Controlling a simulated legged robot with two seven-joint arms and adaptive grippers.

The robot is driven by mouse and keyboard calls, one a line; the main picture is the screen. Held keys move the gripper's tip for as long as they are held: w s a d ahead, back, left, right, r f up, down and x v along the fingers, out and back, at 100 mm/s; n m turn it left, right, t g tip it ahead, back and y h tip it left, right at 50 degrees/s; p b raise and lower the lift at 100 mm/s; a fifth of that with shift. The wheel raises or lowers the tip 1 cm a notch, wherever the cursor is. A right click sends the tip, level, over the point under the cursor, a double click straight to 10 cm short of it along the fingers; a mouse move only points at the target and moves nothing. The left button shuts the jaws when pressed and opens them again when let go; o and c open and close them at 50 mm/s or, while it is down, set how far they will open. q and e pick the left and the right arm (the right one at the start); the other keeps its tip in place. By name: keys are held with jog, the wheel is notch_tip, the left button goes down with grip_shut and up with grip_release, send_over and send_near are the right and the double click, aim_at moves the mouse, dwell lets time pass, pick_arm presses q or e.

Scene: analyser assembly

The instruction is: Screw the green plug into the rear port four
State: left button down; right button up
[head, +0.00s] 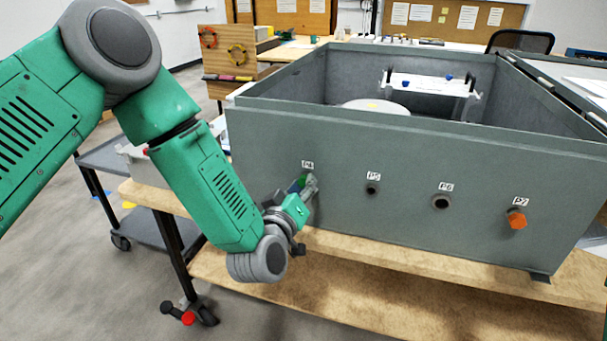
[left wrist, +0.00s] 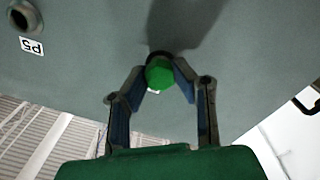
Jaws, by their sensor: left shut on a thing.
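The green plug (left wrist: 159,73) is between the two fingers of my left gripper (left wrist: 171,78) in the left wrist view. It sits against the grey panel, at a dark port opening; how deep it is in cannot be told. In the head view my left gripper (head: 308,185) is at the panel just below the P4 label (head: 307,164). Only a small bit of the green plug (head: 301,182) shows there. My left gripper is shut on the plug. My right gripper is not in view.
The grey analyser housing (head: 420,150) stands on a wooden bench (head: 420,255). To the right on its panel are port P5 (head: 372,189), port P6 (head: 441,202) and an orange plug (head: 517,220) at P7. A grey cart (head: 105,160) stands at the left.

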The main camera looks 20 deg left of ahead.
pick_arm(q)
jog(key=m, duration=0.2)
jog(key=r+m+p, duration=0.1)
jog(key=m, duration=0.1)
jog(key=shift+w+m, duration=0.15)
jog(key=shift+m, duration=0.25)
jog(key=shift+f+m+p, duration=0.25)
jog(key=shift+m+p, duration=0.1)
jog(key=shift+m, duration=0.85)
jog(key=c, duration=1.4)
grip_release()
jog(key=shift+c, duration=0.2)
jog(key=shift+f, duration=0.1)
